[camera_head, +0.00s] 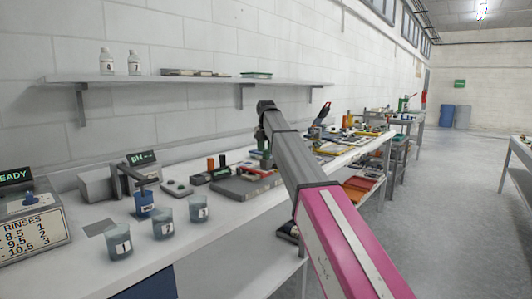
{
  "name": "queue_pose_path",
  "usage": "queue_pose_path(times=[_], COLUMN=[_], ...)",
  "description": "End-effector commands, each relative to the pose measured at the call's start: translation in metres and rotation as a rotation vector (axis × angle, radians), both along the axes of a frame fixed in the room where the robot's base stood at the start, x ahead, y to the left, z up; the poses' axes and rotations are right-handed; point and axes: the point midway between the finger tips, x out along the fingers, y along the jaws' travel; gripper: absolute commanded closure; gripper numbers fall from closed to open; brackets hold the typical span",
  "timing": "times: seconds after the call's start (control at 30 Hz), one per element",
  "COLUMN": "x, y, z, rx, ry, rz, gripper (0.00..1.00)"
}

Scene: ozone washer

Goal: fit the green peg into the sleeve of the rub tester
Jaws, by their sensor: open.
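My arm reaches from the lower right over the bench, with a pink link and a grey link. Its far end bends at a dark joint above the bench; the fingers cannot be made out. A small green upright shape shows beside the grey link, partly covered; I cannot tell whether it is the green peg or part of a device. A dark block (211,175) carries two short upright cylinders, one orange-brown (210,163) and one dark (222,160). I cannot pick out the rub tester or its sleeve for sure.
The white bench (190,238) holds several numbered beakers (164,223), a blue stand (145,203), a pH meter (141,158) and a rinse-label box (30,225). A wall shelf (190,79) runs above. Cluttered benches continue behind. The floor (440,200) at right is clear.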

Motion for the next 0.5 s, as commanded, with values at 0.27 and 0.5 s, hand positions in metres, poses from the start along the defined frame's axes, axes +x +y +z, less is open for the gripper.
queue_pose_path(times=[0.27,0.5], x=[0.002,0.001], y=[0.001,0.000], z=[0.056,0.095], rx=[0.000,0.000], ry=[-0.003,-0.001], rz=[0.000,0.000], gripper=[0.49,0.49])
